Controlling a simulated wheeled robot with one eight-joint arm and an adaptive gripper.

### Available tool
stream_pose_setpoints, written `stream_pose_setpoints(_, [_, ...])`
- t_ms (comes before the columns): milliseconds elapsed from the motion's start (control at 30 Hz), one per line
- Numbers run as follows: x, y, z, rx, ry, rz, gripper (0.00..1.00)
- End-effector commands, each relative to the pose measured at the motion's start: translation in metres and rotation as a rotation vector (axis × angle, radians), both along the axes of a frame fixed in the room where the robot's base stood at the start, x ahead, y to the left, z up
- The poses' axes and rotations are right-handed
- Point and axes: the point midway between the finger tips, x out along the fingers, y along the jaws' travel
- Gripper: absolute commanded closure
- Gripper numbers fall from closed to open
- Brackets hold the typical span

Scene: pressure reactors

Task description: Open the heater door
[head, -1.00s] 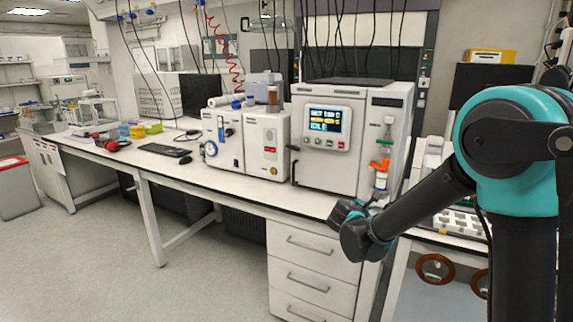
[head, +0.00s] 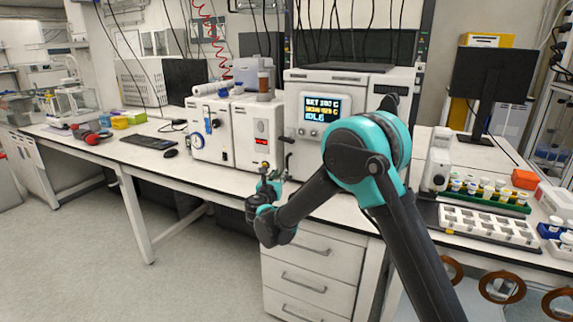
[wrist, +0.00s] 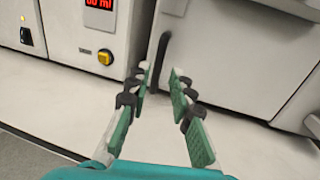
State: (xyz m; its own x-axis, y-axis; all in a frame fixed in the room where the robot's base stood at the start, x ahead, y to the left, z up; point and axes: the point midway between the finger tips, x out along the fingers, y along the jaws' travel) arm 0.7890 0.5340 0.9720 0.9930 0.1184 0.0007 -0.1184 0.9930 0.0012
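The heater (head: 350,82) is a white box with a lit display reading IDLE. Its door (wrist: 220,50) is shut. A dark vertical handle (wrist: 162,55) runs along the door's left edge; it also shows in the head view (head: 289,155). My gripper (wrist: 161,70) is open and empty in the wrist view, fingers pointing at the door. The handle's lower part appears between the fingertips, apparently beyond them. In the head view my gripper (head: 268,180) is just left of and below the handle, and my arm hides much of the door.
A white pump unit (head: 258,130) with a red readout stands close left of the heater. Its yellow button (wrist: 105,57) is near my left finger. The white bench top (wrist: 60,90) below is clear. Vial racks (head: 488,225) and a monitor (head: 487,90) are at right.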

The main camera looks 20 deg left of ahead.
Motion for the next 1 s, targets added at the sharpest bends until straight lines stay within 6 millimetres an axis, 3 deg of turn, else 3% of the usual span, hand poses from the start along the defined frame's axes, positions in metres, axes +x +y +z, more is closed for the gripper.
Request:
stream_pose_setpoints(300, [0.064, 0.007, 0.0, 0.001, 0.001, -0.003, 0.78])
stream_pose_setpoints(500, [0.093, 0.01, 0.0, 0.001, 0.001, -0.002, 0.78])
stream_pose_setpoints(700, [0.106, 0.012, 0.0, 0.001, 0.001, -0.001, 0.78])
stream_pose_setpoints(1000, [0.108, 0.013, 0.0, 0.001, 0.001, 0.0, 0.78])
